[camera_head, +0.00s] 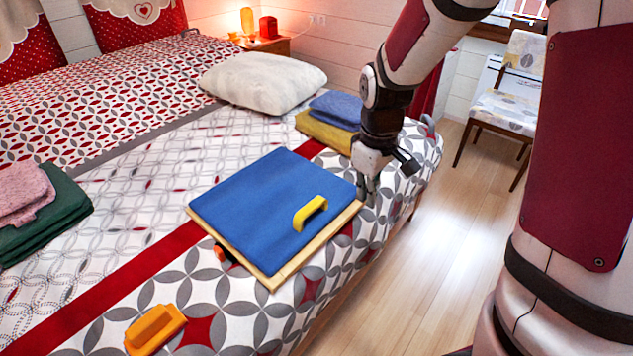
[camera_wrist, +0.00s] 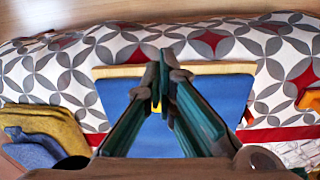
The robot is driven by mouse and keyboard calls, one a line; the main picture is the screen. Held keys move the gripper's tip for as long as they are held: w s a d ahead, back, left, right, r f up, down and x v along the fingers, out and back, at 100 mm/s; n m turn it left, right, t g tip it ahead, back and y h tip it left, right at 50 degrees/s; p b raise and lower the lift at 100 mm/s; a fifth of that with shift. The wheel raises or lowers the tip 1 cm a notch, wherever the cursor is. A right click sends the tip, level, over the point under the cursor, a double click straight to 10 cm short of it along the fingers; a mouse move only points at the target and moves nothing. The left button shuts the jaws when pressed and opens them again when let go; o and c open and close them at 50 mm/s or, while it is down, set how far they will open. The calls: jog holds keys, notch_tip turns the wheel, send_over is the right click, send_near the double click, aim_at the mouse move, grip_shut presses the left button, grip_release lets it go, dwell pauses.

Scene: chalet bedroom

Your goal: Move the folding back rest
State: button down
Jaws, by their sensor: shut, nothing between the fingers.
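The folding back rest (camera_head: 265,205) lies flat on the bed, a blue padded panel on a light wooden frame. A yellow handle (camera_head: 310,213) stands on its blue face near the right edge. My gripper (camera_head: 368,197) is at the right corner of the frame, pointing down, with its fingers closed and empty. I cannot tell whether the fingertips touch the wood. In the wrist view the gripper (camera_wrist: 160,100) shows in front of the blue panel (camera_wrist: 222,95), its fingertips near the wooden edge and covering most of the yellow handle.
Folded blue and yellow cloths (camera_head: 328,125) and a white pillow (camera_head: 262,82) lie behind the panel. A yellow-orange object (camera_head: 155,328) lies at front left, folded green and pink cloths (camera_head: 45,225) at far left. Floor (camera_head: 440,260) is open on the right; a chair (camera_head: 505,110) stands beyond.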

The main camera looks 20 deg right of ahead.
jog(key=shift+n+g, duration=0.3)
jog(key=shift+n, duration=0.3)
jog(key=w+f+b, duration=0.2)
jog(key=f, duration=0.4)
jog(key=w+a+f+b, duration=0.1)
jog(key=w+f+b, duration=0.1)
jog(key=f, duration=0.5)
jog(key=w+f+b, duration=0.2)
jog(key=f, duration=0.4)
jog(key=shift+a+f, duration=0.25)
jog(key=shift+a, duration=0.1)
